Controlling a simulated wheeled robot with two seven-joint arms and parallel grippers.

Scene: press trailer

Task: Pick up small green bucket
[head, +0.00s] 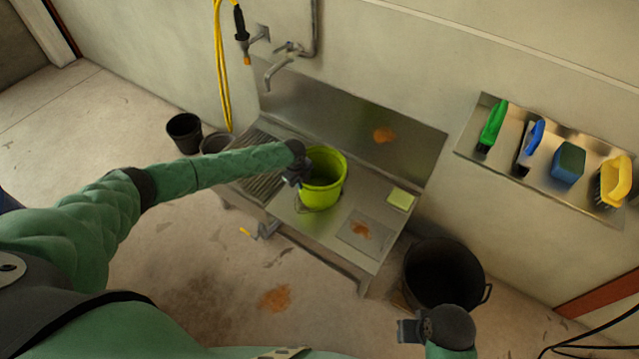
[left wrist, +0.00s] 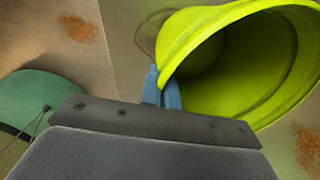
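The small green bucket (head: 323,192), lime-coloured and open at the top, is at the metal sink unit (head: 300,215). I cannot tell whether its base touches the surface. My left gripper (head: 300,176) is at the left side of its rim. In the left wrist view the two blue fingers (left wrist: 162,92) are close together, one on each side of the rim of the bucket (left wrist: 190,40), and look shut on it. My right gripper (head: 409,330) is low in the head view, away from the bucket; its fingers do not show clearly.
A large black bucket (head: 445,275) stands right of the sink. Small black pots (head: 184,131) stand at its left. A tap (head: 279,73) is on the wall behind. A wall shelf (head: 545,190) holds brushes and a blue-green block. A yellow-green sponge (head: 401,199) lies right of the bucket.

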